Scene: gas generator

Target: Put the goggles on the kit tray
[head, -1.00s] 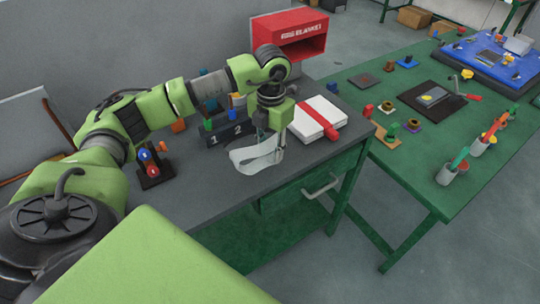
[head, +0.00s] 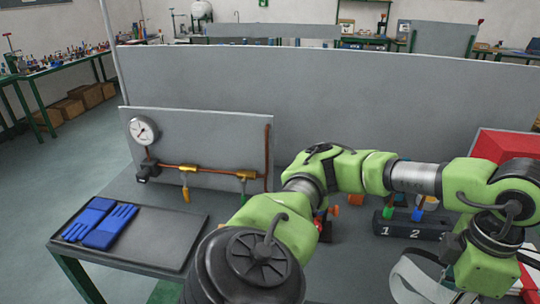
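The goggles (head: 413,284), with a pale translucent band, are at the lower right, partly cut off by the frame edge. My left gripper (head: 487,270) points down right beside them. Its fingertips are out of the frame, so I cannot tell whether it grips the goggles. The kit tray (head: 166,250) is dark and shallow, on the left end of the grey bench. A pair of blue gloves (head: 101,222) lies on its left part; its right part is bare. My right gripper is not in view.
A panel with a pressure gauge (head: 143,130) and brass valves (head: 188,170) stands behind the tray. A block marked 1 and 2 (head: 410,229) and a red box (head: 505,146) are on the right. My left arm crosses between tray and goggles.

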